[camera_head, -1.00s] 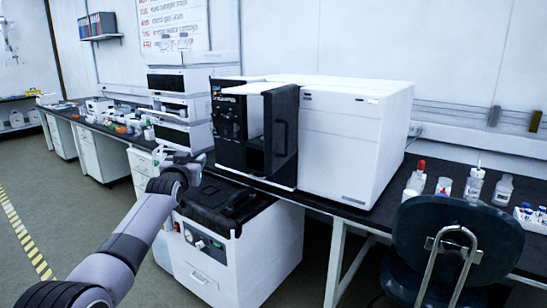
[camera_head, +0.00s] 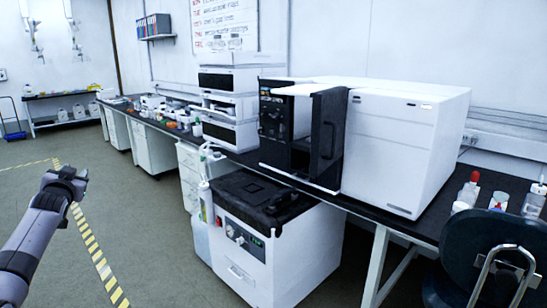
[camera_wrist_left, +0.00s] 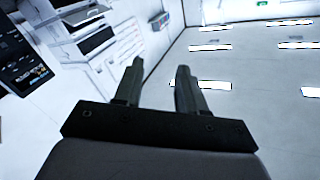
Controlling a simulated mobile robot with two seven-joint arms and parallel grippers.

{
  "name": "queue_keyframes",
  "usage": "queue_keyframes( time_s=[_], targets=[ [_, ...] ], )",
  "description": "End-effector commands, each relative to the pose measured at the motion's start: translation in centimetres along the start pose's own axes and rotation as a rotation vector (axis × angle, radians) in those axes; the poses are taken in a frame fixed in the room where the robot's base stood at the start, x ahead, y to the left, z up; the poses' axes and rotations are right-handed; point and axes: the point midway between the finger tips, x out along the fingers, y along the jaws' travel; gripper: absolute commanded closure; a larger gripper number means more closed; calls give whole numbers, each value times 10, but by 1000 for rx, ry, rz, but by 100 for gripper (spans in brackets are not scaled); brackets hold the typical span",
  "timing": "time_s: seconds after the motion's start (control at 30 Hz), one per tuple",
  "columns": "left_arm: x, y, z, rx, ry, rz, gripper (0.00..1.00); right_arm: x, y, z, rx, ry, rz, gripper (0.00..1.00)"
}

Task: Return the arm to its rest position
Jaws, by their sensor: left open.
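My left arm comes in from the lower left in the head view. Its gripper end (camera_head: 66,183) is over the floor, left of the bench and apart from everything. In the left wrist view the left gripper (camera_wrist_left: 158,80) has its two fingers spread, with nothing between them. That view looks up past the fingers at the ceiling, the wall and the stacked instrument modules (camera_wrist_left: 75,25). My right gripper is not in either view.
A black bench (camera_head: 385,220) runs along the wall with a large white instrument (camera_head: 405,140) and a white module stack (camera_head: 228,105). A dark chair (camera_head: 490,245) is at lower right. The floor at left is clear.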

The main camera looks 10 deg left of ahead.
Motion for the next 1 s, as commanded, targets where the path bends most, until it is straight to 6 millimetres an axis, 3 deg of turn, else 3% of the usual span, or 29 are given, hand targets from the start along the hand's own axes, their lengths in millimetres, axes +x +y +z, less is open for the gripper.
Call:
queue_keyframes(
  time_s=[0.03, 0.27, 0.47, 0.77, 1.0],
  targets=[
    [-7, 13, 17, 32, -10, 22, 60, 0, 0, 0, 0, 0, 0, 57],
    [-52, 73, 83, 159, -40, 141, 60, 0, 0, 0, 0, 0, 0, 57],
    [-110, 126, 141, 247, -70, 271, 60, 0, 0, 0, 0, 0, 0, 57],
    [-230, 194, 219, 325, -132, 499, 60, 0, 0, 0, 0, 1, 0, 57],
    [-349, 230, 262, 336, -201, 694, 60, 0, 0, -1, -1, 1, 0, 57]
  ],
)
